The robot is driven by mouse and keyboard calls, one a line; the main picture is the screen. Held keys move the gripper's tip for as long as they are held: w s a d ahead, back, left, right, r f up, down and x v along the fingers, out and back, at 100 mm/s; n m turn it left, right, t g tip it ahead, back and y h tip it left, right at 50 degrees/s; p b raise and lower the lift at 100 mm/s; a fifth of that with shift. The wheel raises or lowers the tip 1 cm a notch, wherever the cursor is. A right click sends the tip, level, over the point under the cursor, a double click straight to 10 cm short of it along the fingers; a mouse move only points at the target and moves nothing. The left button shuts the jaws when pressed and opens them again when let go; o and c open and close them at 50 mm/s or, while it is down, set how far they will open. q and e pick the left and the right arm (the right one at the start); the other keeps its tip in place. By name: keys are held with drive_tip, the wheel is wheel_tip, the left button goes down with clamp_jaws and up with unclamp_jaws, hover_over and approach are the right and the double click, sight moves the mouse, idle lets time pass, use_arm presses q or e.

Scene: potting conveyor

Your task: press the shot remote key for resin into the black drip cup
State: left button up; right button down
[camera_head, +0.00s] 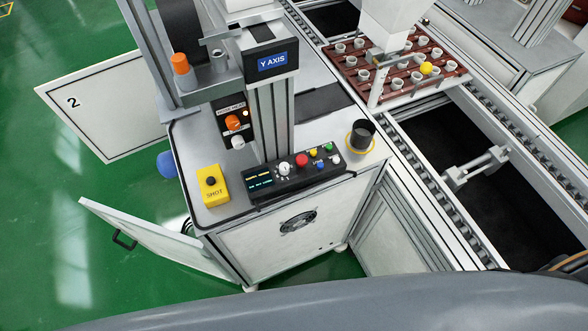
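The yellow shot remote (213,194) lies on the near left part of the grey machine cabinet's top. It has a round black key (211,181) on its upper face and the word SHOT below it. The black drip cup (363,137) stands at the right corner of the same top, with a yellow ring around its lower part. Its inside looks dark, and I cannot tell whether it holds resin. Neither of my grippers shows in the head view.
Between remote and cup is a black control panel (293,176) with a display, knob and coloured buttons. A metal column (270,120) rises behind it. To the right, a brown tray (398,88) of several cups sits on the conveyor. Cabinet doors stand open at left (150,240).

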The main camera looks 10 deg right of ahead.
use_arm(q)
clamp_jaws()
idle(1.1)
